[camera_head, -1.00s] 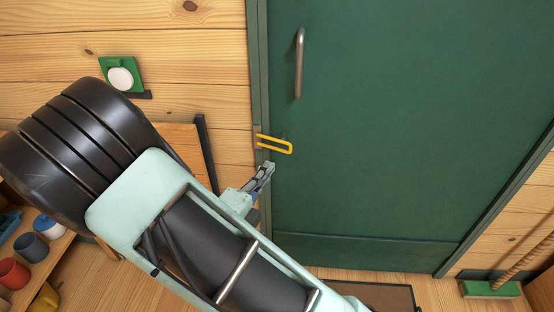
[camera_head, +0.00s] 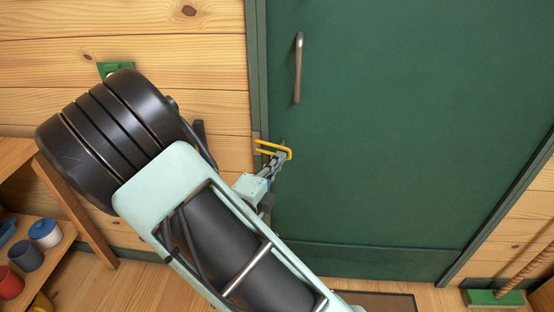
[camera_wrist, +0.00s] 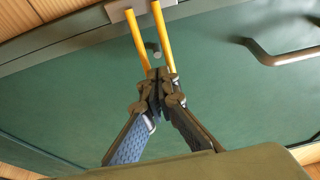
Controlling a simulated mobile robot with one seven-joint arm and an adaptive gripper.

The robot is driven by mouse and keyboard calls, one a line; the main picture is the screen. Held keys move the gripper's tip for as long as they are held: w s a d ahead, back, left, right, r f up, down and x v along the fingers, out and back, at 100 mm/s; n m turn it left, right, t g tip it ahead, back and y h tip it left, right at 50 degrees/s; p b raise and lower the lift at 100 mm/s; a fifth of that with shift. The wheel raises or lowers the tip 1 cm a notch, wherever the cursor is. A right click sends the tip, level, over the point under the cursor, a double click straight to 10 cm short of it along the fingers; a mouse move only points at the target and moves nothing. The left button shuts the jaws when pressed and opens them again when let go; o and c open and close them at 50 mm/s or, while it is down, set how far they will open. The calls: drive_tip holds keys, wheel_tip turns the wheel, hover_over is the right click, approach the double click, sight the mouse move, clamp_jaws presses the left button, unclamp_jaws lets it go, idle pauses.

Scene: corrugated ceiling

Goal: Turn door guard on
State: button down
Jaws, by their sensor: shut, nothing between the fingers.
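The door guard is a yellow U-shaped bar (camera_head: 272,146) hinged at the left frame of the green door (camera_head: 380,130). It lies across the door's left edge. In the wrist view its two yellow prongs (camera_wrist: 136,35) run from a grey bracket (camera_wrist: 128,10) down toward my fingertips, with a small round stud (camera_wrist: 156,53) between them. My gripper (camera_head: 279,157) is shut and empty, its tips at the closed end of the bar. In the wrist view my gripper (camera_wrist: 157,82) hides that end, and I cannot tell whether it touches.
A metal door handle (camera_head: 298,68) stands above the guard. A shelf (camera_head: 60,245) with cups is at lower left. A green block with rope (camera_head: 494,298) is at lower right. The door surface right of the guard is clear.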

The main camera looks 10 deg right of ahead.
drive_tip(key=shift+d+p+x, duration=0.25)
drive_tip(key=shift+p+x, duration=0.9)
drive_tip(key=shift+p, duration=1.5)
drive_tip(key=shift+s, duration=0.2)
